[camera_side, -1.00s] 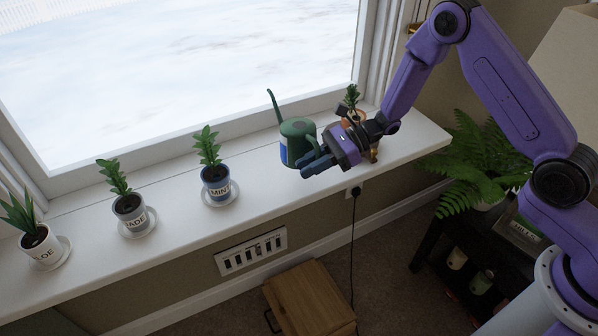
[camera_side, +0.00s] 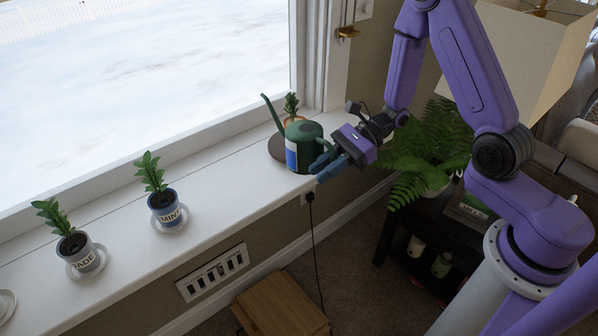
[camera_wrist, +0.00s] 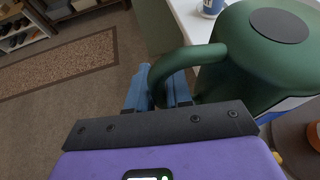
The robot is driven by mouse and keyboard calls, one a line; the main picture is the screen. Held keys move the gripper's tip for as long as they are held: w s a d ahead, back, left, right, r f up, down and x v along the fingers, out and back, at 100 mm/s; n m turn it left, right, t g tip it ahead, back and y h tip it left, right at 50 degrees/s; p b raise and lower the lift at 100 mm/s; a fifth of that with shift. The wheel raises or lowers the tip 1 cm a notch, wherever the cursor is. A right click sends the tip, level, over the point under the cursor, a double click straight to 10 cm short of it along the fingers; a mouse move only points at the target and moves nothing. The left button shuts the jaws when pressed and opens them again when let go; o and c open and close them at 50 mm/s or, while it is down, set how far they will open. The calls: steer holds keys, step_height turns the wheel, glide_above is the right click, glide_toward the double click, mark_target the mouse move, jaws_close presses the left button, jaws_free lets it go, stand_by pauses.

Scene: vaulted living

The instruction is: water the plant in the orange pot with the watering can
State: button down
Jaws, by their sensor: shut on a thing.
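The green watering can (camera_side: 306,142), with a blue and white label, is at the right end of the windowsill, its spout rising to the left. My gripper (camera_side: 322,166) is shut on its handle from the right; the wrist view shows the curved handle (camera_wrist: 182,62) between my blue fingers (camera_wrist: 160,92). The can looks upright. I cannot tell whether its base touches the sill. The orange pot (camera_side: 292,119) with its small plant (camera_side: 291,103) is just behind the can, mostly hidden. A dark brown disc (camera_side: 277,150) shows beside the can.
The white sill (camera_side: 225,190) is bare between the can and the pot labelled MINT (camera_side: 164,208). Another labelled pot (camera_side: 82,254) stands farther left. The window is behind. A fern (camera_side: 425,150) and a lamp shade (camera_side: 525,60) are to the right.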

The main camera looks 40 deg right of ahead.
steer(key=s+d+f, duration=0.1)
steer(key=s+d, duration=0.3)
steer(key=d, duration=0.6)
steer(key=shift+s+f+t, duration=0.25)
steer(key=shift+t, duration=0.05)
steer(key=shift+w+f, duration=0.1)
steer(key=shift+w, duration=0.15)
steer(key=w+r+m+g, duration=0.5)
steer(key=w+r, duration=0.1)
steer(key=r, duration=0.5)
steer(key=shift+w+r+m, duration=0.25)
steer(key=shift+r+m, duration=0.05)
steer(key=shift+m, duration=0.1)
stand_by(3.9)
steer(key=shift+a+r, duration=0.1)
